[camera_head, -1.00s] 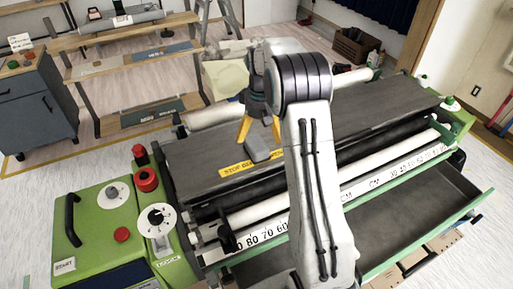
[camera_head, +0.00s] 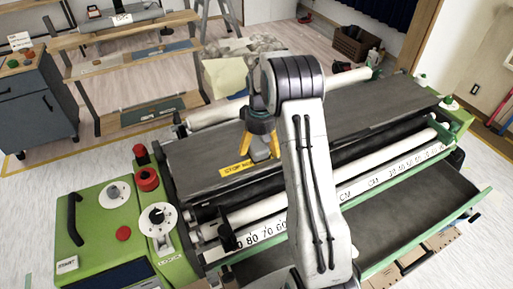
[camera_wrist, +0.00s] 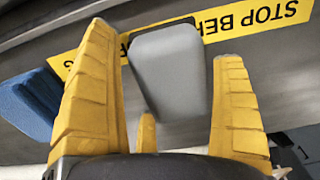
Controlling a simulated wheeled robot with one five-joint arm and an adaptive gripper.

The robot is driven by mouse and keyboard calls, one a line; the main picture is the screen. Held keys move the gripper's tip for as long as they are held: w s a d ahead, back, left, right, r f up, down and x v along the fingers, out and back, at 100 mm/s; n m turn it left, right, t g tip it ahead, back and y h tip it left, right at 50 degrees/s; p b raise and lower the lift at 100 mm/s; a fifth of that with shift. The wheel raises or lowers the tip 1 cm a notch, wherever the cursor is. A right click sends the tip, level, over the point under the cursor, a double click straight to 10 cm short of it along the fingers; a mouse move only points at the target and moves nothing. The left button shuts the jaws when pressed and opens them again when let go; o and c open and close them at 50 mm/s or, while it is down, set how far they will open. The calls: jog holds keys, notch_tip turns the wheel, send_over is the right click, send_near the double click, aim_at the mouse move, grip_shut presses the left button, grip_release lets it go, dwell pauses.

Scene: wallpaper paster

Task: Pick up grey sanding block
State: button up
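The grey sanding block (camera_wrist: 170,72) lies on the dark top of the machine, partly over a yellow warning strip, in the wrist view. My gripper (camera_wrist: 180,100) has yellow fingers spread to either side of the block, with a gap showing at each side. In the head view the gripper (camera_head: 260,140) points down at the block (camera_head: 261,154), which shows only in part between and below the fingers. I cannot tell how far the fingertips reach down beside it.
A blue block (camera_wrist: 30,102) lies just left of the left finger in the wrist view. The yellow strip (camera_head: 236,169) runs along the machine's dark bed (camera_head: 370,108). White rollers (camera_head: 262,206) and a green control panel (camera_head: 110,225) stand at the near side.

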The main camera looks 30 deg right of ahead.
aim_at(261, 142)
jog(key=c, duration=1)
jog(key=shift+o, duration=0.2)
jog(key=shift+r, duration=0.1)
jog(key=shift+w+r, duration=0.1)
jog(key=shift+r, duration=0.35)
notch_tip(261, 142, up, 3)
jog(key=shift+d+r+b, duration=0.15)
jog(key=shift+b, duration=0.35)
jog(key=s+d+r+b, duration=0.1)
jog(key=s+d+r, duration=0.4)
jog(key=d, duration=0.5)
jog(key=shift+s+r, duration=0.3)
jog(key=shift+r, duration=0.55)
